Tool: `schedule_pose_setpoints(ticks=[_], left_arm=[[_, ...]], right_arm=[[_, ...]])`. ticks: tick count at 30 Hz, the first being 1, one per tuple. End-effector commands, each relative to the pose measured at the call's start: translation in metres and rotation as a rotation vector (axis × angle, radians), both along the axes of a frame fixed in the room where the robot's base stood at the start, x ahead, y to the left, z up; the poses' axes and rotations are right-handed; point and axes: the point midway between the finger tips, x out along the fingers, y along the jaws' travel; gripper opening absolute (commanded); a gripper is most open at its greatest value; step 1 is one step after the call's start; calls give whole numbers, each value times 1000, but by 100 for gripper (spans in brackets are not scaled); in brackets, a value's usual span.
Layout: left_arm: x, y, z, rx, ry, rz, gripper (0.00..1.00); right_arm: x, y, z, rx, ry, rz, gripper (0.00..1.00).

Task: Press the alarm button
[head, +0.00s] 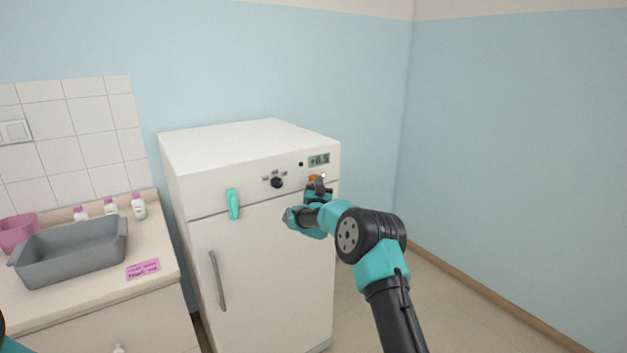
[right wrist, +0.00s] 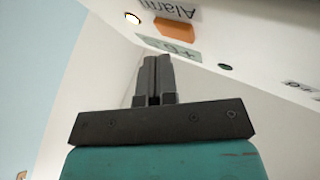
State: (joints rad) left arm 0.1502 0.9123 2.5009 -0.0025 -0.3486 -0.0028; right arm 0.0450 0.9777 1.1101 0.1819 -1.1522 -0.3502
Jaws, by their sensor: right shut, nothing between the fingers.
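The alarm button is an orange block (right wrist: 175,28) on the white fridge's front panel, beside the printed word "Alarm" in the right wrist view. In the head view the orange button (head: 312,178) shows just above and left of my right gripper, partly covered by it. My right gripper (head: 319,182) is shut and empty, close in front of the panel. In the right wrist view its closed fingertips (right wrist: 157,58) point toward the panel near the display; I cannot tell whether they touch it. My left gripper is not in view.
The fridge (head: 235,150) has a display (head: 319,160), a black knob (head: 277,183) and a teal handle (head: 233,204). A lit lamp (right wrist: 132,18) is beside the button. A grey tub (head: 70,254) and several small bottles stand on the left counter. Floor at right is clear.

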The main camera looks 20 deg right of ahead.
Motion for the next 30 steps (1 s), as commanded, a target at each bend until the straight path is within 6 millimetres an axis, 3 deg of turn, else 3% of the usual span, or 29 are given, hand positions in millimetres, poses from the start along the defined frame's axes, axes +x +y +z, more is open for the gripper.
schedule_pose_setpoints(ticks=[30], left_arm=[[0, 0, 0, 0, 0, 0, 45]], right_arm=[[8, 2, 0, 0, 0, 0, 0]])
